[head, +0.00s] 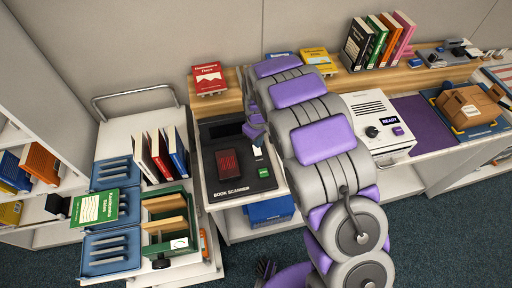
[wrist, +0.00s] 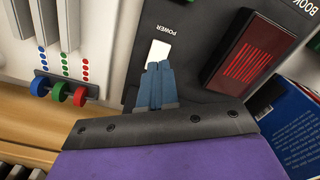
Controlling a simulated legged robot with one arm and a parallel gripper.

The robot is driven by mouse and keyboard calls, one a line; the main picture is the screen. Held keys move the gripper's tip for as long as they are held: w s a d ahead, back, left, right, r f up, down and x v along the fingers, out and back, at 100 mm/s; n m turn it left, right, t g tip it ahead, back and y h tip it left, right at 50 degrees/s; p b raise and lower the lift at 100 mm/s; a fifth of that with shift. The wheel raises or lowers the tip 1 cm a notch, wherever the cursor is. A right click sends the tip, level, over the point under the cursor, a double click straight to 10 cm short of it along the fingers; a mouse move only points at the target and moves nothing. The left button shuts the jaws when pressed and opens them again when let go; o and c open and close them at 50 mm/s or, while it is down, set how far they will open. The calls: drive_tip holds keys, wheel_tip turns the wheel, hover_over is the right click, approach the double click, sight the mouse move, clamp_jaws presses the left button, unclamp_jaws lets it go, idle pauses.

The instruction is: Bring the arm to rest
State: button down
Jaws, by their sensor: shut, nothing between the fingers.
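The black book scanner (head: 212,178) lies on the counter left of my arm in the head view. Its red window (head: 227,163) shows a bright red barcode pattern, also clear in the wrist view (wrist: 243,58). A white power switch (wrist: 158,50) sits beside the word POWER on the scanner's dark panel. My gripper (wrist: 159,66) is shut and empty, its blue fingertips overlapping the switch's lower edge in the wrist view. I cannot tell whether they touch it.
A cart with upright books (head: 162,155), blue trays (head: 112,174) and a green box (head: 170,246) stands left of the scanner. A wooden ledge with books (head: 209,79) runs behind.

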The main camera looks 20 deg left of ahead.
wheel_tip(320, 180, up, 2)
drive_tip(key=shift+r, duration=0.1)
idle(0.6)
drive_tip(key=s+d+r+m, duration=0.3)
drive_tip(key=s+d+r, duration=0.1)
drive_tip(key=d+r, duration=0.5)
drive_tip(key=s+d+r+m, duration=0.3)
drive_tip(key=s+d+r, duration=0.3)
drive_tip(key=d, duration=0.5)
drive_tip(key=s+d+r+m, duration=0.2)
drive_tip(key=s+d, duration=0.1)
drive_tip(key=s, duration=0.4)
drive_tip(key=s+d+r+m+g, duration=0.1)
drive_tip(key=s+d, duration=0.3)
drive_tip(key=s, duration=0.4)
drive_tip(key=s+d+r+m, duration=0.3)
drive_tip(key=s+d+r, duration=0.1)
drive_tip(key=s, duration=0.4)
drive_tip(key=shift+s+g, duration=0.2)
drive_tip(key=shift+g, duration=0.2)
